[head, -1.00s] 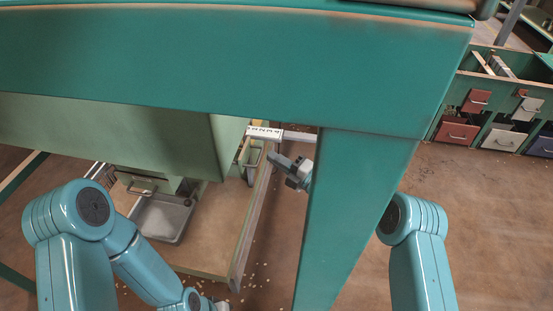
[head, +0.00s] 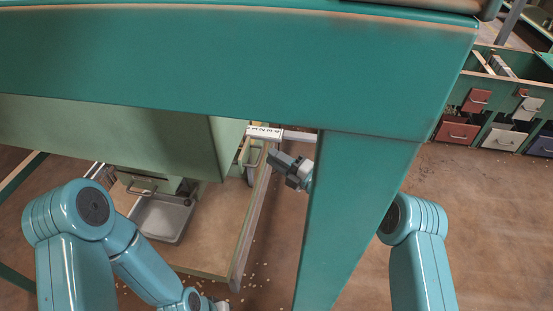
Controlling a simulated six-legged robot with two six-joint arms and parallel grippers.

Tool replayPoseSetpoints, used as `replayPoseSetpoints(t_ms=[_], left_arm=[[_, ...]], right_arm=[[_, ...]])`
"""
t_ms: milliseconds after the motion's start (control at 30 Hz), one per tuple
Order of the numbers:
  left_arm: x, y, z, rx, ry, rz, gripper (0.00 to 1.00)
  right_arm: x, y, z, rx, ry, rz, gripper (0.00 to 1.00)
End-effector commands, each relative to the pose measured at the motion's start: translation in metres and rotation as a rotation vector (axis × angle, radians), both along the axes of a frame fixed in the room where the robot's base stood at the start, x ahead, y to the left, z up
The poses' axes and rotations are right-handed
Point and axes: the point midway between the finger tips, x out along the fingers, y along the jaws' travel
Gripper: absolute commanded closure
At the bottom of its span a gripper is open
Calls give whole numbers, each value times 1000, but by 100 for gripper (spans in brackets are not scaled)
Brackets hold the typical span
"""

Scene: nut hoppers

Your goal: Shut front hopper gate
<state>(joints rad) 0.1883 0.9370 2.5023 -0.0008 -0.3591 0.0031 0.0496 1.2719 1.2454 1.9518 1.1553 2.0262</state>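The pale green hopper body (head: 165,140) hangs under the teal frame. A gate handle (head: 253,160) shows at its right end, below a small lettered plate (head: 265,132). Another handle (head: 140,190) shows at the left, above a grey tray (head: 162,219). I cannot tell which handle belongs to the front gate, or how far a gate stands open. My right gripper (head: 278,159) is just right of the right-hand handle, apparently apart from it. Its finger gap cannot be made out, and the teal post hides its forearm. My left arm reaches down at lower left; its gripper is not clearly visible.
A thick teal beam (head: 240,70) and post (head: 350,215) stand close in front of me. A low wooden ledge (head: 243,240) runs below the hopper. Nuts lie scattered on the brown floor. Coloured bins (head: 500,138) stand at far right.

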Motion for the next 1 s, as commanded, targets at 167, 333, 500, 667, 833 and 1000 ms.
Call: replayPoseSetpoints(t_ms=[167, 333, 500, 667, 833, 1000], left_arm=[[0, 0, 0, 0, 0, 0, 100], [0, 0, 1, 0, 0, 0, 100], [-1, -1, 9, -1, 2, -5, 100], [-4, -4, 21, -3, 7, -14, 100], [-6, -6, 30, -4, 10, -23, 100], [-6, -6, 36, -4, 10, -25, 100]], right_arm=[[0, 0, 0, 0, 0, 0, 64], [-1, -1, 0, 0, 0, 0, 64], [-11, -18, -1, 0, 3, -4, 64], [-33, -53, -6, 1, 4, -5, 64], [-59, -89, -15, 2, 5, -4, 64], [-78, -117, -21, 1, 2, -4, 64]])
